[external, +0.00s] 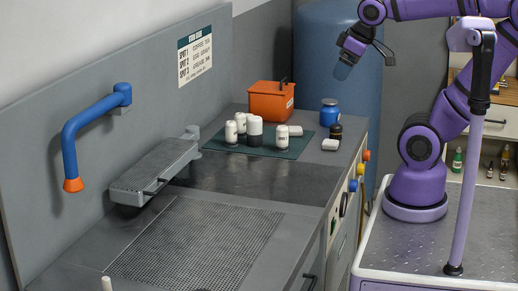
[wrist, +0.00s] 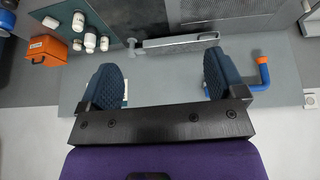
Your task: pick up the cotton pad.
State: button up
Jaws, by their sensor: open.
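Two small white blocks look like cotton pads; I cannot tell which one the task names. One white pad (external: 295,130) lies at the right edge of the dark green mat (external: 284,150). The other white pad (external: 330,144) lies on the bare counter just right of the mat. In the wrist view a white pad (wrist: 50,22) shows near the mat's edge, at the upper left. My gripper (external: 343,70) is raised well above the counter, behind and to the right of the pads. In the wrist view its two blue fingers (wrist: 165,78) are wide apart with nothing between them.
Several white-topped bottles (external: 231,133) stand on the mat. An orange box (external: 270,101) stands behind it. A blue jar (external: 329,112) and a small dark jar (external: 335,131) stand near the counter pad. A blue pipe (external: 72,140) juts out at left. The perforated front surface (external: 195,245) is clear.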

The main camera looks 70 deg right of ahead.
jog(key=w+d+f+g+h, duration=0.2)
jog(key=w+d, duration=0.7)
jog(key=w, duration=0.1)
jog(key=g+y, duration=0.2)
jog(key=g, duration=0.1)
send_over(329, 141)
notch_tip(329, 141, down, 26)
jog(key=f, duration=0.5)
jog(key=shift+s, duration=0.25)
jog(key=shift+w+a+f, duration=0.1)
jog(key=shift+w+f, duration=0.05)
jog(key=shift+f, duration=2.9)
jog(key=c, duration=1)
